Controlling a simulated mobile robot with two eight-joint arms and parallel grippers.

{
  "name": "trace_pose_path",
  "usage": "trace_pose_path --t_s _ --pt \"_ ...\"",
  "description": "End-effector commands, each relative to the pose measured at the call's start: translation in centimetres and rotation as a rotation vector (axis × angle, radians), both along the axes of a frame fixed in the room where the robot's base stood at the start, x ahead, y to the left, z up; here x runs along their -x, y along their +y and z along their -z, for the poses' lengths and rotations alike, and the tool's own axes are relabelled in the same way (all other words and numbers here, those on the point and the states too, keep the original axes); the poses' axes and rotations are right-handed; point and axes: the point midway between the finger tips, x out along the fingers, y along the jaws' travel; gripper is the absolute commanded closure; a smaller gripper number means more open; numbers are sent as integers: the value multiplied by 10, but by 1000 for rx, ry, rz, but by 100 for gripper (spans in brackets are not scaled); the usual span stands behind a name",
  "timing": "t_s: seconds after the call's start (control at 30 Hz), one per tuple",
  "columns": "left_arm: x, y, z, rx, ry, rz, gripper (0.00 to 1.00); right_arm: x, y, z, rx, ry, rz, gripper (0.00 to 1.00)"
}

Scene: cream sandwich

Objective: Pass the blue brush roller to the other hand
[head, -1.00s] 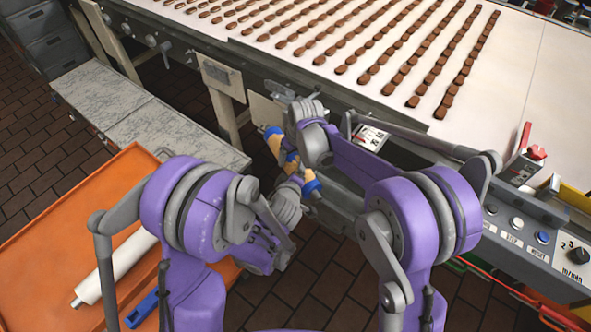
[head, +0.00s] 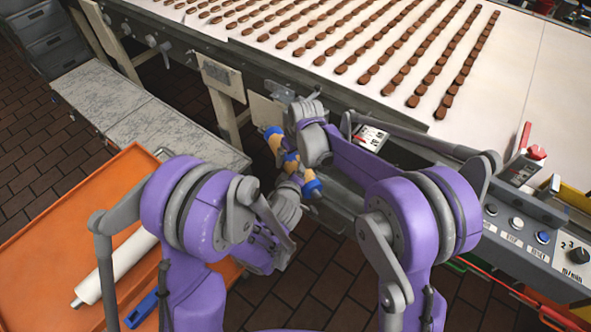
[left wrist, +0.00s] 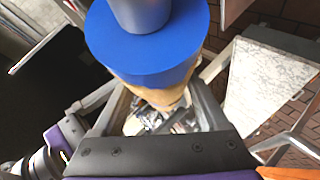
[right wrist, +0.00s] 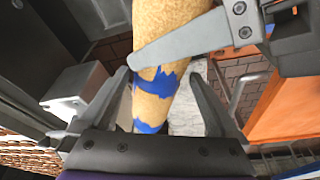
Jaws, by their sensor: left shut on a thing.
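The blue brush roller (head: 291,163) has a tan body with blue patches and blue ends. It hangs tilted in the air between my arms, in front of the conveyor. My left gripper (head: 296,180) is shut on it near its lower end; the left wrist view shows the large blue end disc (left wrist: 148,45) close up, hiding part of the fingers. My right gripper (right wrist: 165,88) is open, its fingers on either side of the roller's patchy body (right wrist: 165,60) with gaps showing. A grey finger of my left gripper crosses the roller in the right wrist view.
The conveyor (head: 520,60) with rows of brown pieces lies behind. A control panel (head: 525,240) with knobs is at the right. An orange tray (head: 40,245) at the left holds a white roller (head: 115,268) and a blue tool (head: 142,310).

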Motion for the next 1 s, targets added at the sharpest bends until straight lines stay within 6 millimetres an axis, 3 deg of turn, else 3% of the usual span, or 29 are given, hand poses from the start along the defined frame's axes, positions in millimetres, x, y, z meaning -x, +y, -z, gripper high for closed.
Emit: trace_pose_path --t_s 0.37,0.8,1.0 --pt "0 0 0 0 -1 -1 100 2 -2 -9 1 -1 0 0" --pt "0 0 0 -1 0 -1 100 19 -15 -87 0 0 0 0" --pt "0 0 0 -1 0 -1 100 24 -19 -110 0 0 0 0"
